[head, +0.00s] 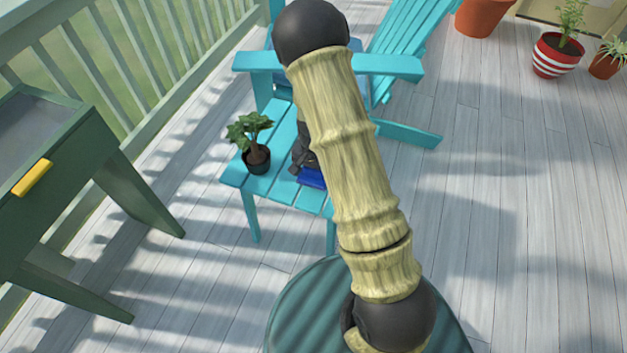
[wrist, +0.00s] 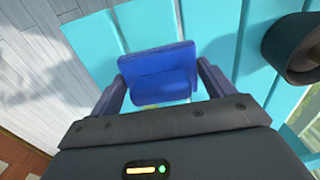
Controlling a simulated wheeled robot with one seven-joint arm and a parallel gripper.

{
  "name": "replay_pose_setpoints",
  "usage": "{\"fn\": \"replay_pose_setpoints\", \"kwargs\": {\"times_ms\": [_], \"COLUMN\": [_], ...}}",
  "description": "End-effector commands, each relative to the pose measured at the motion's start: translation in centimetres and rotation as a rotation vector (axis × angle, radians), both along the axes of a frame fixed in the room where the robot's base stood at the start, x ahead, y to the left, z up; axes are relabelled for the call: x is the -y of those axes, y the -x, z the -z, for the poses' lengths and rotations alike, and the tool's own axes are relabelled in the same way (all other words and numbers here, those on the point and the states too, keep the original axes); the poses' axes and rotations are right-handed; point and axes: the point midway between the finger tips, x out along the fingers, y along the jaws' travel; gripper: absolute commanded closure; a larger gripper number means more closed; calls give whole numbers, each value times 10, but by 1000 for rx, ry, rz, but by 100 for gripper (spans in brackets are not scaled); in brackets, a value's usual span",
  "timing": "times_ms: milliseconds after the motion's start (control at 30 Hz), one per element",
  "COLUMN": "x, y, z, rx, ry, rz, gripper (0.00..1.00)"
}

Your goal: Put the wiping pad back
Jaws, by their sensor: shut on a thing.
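The wiping pad (wrist: 158,60) is a dark blue block with a smaller raised block on its near side. In the wrist view it sits between the two fingers of my gripper (wrist: 164,80), which is shut on the raised part. In the head view only a blue sliver of the pad (head: 313,179) shows, over the front slats of the turquoise chair (head: 285,180); my arm hides the rest. My gripper (head: 303,162) is also mostly hidden there. I cannot tell whether the pad touches the slats.
A potted plant (head: 256,158) stands on the chair seat, left of my gripper; its dark pot (wrist: 290,62) is close by at the right of the wrist view. A green stand (head: 70,160) with a yellow handle is at left. Striped and terracotta pots stand far right.

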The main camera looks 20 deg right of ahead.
Motion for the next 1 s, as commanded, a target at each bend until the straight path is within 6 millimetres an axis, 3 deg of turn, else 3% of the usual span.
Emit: {"fn": "replay_pose_setpoints", "kwargs": {"times_ms": [267, 667, 700, 800, 1000], "x": [0, 0, 0, 0, 0], "y": [1, 0, 0, 0, 0], "z": [36, 40, 40, 39, 39], "rx": [-4, -1, -1, -1, -1], "ry": [0, -1, -1, -1, -1], "rz": [1, 0, 0, 0, 0], "gripper": [40, 40, 17, 0, 0]}}
